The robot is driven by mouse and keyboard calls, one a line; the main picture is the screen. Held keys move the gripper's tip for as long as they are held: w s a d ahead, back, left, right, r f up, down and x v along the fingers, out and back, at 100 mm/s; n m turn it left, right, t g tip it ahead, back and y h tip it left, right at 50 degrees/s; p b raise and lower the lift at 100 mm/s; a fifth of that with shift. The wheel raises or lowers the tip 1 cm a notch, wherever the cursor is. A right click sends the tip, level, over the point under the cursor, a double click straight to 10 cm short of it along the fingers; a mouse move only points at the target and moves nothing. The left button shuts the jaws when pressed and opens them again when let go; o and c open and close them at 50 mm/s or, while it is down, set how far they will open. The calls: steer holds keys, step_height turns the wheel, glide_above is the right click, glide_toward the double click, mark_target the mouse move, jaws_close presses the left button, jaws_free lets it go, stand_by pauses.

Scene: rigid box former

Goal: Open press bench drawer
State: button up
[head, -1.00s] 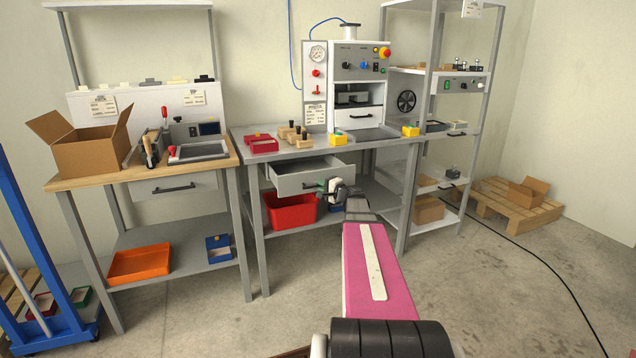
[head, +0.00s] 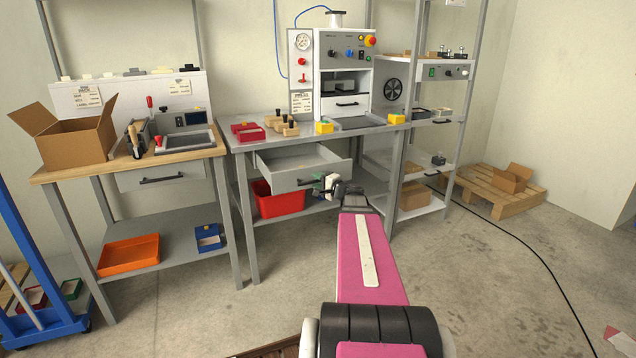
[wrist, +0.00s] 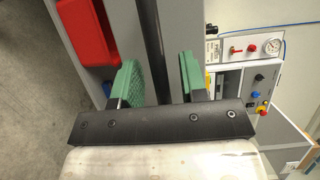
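The press bench (head: 362,128) stands in the middle of the head view. Its grey drawer (head: 283,182) is pulled out and its empty inside shows. My gripper (head: 328,186) is at the right part of the drawer front. In the wrist view, my gripper's two green fingers (wrist: 162,82) are apart, one on each side of a dark bar that looks like the drawer handle (wrist: 150,45). A grey gap shows between the bar and the right finger. Contact with the left finger is unclear. In the head view the gripper mostly hides the handle.
A red bin (head: 278,202) sits on the shelf under the drawer. The press (head: 345,75) stands on the bench top. A wooden-topped bench (head: 205,152) is at left, a rack (head: 440,115) at right. The floor (head: 480,270) before the benches is mostly clear.

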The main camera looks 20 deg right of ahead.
steer(key=shift+s, duration=0.1)
steer(key=v, duration=1)
steer(key=shift+s+d, duration=0.2)
steer(key=shift+s, duration=0.1)
steer(key=s+a+f+n+g+y, duration=0.1)
steer(key=a+f+n+g, duration=0.3)
steer(key=a, duration=0.5)
steer(key=s+a+f+n+g, duration=0.1)
steer(key=a+f+n+g, duration=0.1)
steer(key=a+f+g, duration=0.45)
steer(key=s+a+f+n+g+h, duration=0.6)
steer(key=s+a+f+n+h, duration=0.1)
steer(key=s+a+f, duration=0.3)
steer(key=s+a+h, duration=0.1)
steer(key=a, duration=0.1)
steer(key=shift+s+a, duration=0.2)
steer(key=shift+a, duration=0.15)
